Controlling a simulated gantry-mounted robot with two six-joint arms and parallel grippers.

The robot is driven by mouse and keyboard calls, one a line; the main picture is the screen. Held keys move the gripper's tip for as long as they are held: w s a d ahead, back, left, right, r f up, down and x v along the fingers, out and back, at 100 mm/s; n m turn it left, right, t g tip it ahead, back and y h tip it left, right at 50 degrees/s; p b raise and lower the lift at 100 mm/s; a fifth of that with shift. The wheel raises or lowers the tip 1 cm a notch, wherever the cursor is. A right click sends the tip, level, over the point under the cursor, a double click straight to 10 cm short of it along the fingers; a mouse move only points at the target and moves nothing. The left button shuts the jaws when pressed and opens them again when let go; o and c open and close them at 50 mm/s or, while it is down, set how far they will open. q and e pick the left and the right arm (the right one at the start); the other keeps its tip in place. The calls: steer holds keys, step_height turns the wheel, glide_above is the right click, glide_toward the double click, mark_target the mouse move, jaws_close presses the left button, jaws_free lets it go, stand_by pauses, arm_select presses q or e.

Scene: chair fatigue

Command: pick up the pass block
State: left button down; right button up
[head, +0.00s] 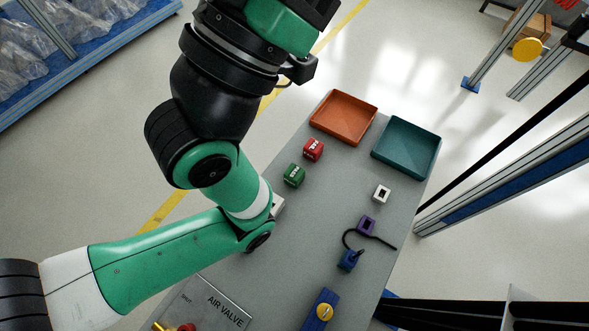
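A green block (294,175) with white marks on its faces sits on the grey table, and it appears to be the pass block, though its lettering is too small to read surely. A red block (313,150) with white marks sits just behind it, apart from it. My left arm comes in from the left and covers the table's left side, close to the green block in the picture. Its gripper fingers do not show. My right gripper is not in view.
An orange tray (320,126) and a teal tray (407,175) lie empty at the table's far end.

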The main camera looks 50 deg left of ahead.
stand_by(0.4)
arm_select(q)
steer(key=shift+c, duration=0.7)
jaws_free()
